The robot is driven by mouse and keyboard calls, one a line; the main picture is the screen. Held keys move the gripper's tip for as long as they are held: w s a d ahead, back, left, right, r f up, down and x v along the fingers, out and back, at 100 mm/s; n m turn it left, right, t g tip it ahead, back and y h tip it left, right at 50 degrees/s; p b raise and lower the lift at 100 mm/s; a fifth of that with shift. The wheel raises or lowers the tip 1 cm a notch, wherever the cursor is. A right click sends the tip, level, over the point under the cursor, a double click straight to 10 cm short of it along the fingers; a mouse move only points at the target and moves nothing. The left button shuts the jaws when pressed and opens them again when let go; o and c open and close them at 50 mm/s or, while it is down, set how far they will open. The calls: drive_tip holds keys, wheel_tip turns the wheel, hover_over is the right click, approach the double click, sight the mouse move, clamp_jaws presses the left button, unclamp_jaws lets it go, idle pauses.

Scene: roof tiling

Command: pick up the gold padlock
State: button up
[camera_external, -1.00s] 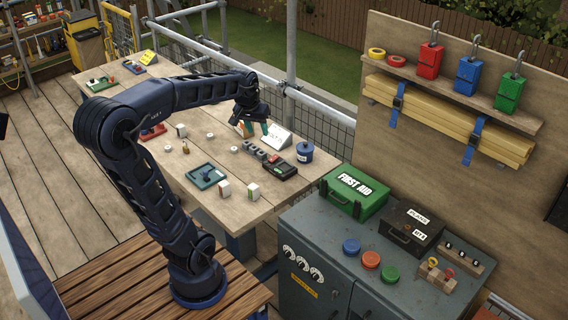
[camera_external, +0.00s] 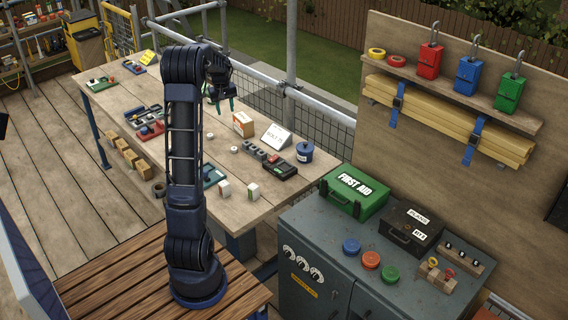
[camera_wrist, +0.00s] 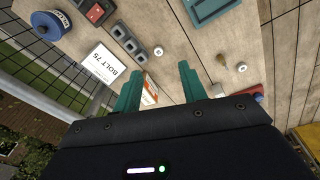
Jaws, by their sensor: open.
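An orange and white box (camera_external: 243,124), a white sign (camera_external: 276,137), a blue canister (camera_external: 305,153) and a black-and-red device (camera_external: 281,168) stand right of my gripper. A red tray (camera_external: 151,131) lies left of my arm. A metal rail (camera_external: 300,97) runs behind the bench.

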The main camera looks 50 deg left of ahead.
drive_tip(key=s+a+f+n+g, duration=0.1)
drive_tip(key=s+a+f+n, duration=0.3)
drive_tip(key=a+f, duration=0.65)
drive_tip(key=s+a+f+n, duration=0.1)
drive_tip(key=s+a+f, duration=0.55)
drive_tip(key=a, duration=0.75)
drive_tip(key=shift+h, duration=0.3)
drive_tip(key=shift+w+d+f, duration=0.1)
drive_tip(key=shift+w+f, duration=0.05)
drive_tip(key=shift+f, duration=1.85)
drive_tip(key=shift+w+a+f, duration=0.1)
drive_tip(key=shift+w+f, duration=0.1)
drive_tip(key=shift+f, duration=1.8)
drive_tip(key=shift+w+d+f, duration=0.1)
drive_tip(key=shift+w+f, duration=0.05)
drive_tip(key=shift+f, duration=1.85)
clamp_jaws()
